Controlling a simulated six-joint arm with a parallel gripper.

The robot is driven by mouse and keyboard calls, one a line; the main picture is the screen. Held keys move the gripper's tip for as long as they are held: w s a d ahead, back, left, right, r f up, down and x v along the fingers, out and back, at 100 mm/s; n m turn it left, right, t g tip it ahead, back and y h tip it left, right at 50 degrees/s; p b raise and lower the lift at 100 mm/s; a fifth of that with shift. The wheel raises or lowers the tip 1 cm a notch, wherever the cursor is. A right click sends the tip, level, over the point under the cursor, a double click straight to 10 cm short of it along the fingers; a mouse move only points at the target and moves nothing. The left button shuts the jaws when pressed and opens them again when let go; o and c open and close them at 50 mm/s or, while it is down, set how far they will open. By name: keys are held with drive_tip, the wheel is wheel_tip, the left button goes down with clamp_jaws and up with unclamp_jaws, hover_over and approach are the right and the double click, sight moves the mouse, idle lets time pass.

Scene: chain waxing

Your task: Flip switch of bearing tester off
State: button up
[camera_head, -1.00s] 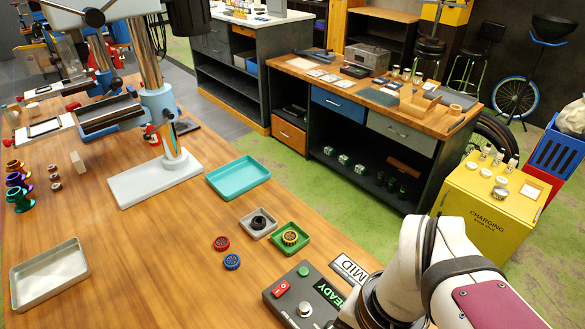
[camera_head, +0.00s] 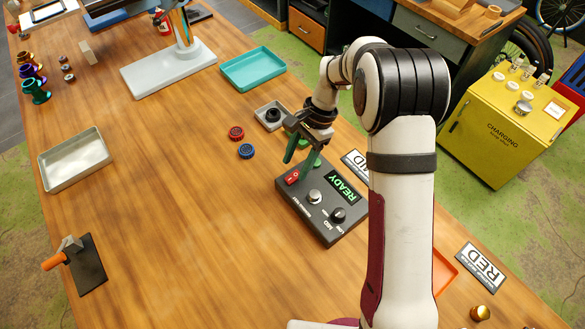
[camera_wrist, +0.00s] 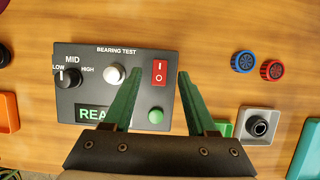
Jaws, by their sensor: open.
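The bearing tester (camera_head: 322,202) is a dark box on the wooden table, with a green READY display (camera_head: 342,187), a knob, a silver button and a green button. Its red rocker switch (camera_head: 292,177), marked I and O, also shows in the wrist view (camera_wrist: 160,73). My gripper (camera_head: 303,155) is above the switch end of the tester, pointing down, with green fingers. In the wrist view my gripper (camera_wrist: 157,85) is open and empty, the red switch lying between the lines of its fingertips. I cannot tell whether the fingers touch the tester.
Red (camera_head: 236,132) and blue (camera_head: 246,151) bearings lie left of the tester. A grey tray (camera_head: 262,122) with a dark bearing is behind it. A MID sign (camera_head: 357,165) and RED sign (camera_head: 480,267) lie to the right.

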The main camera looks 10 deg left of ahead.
sight(289, 180)
drive_tip(key=shift+x, duration=1.8)
clamp_jaws()
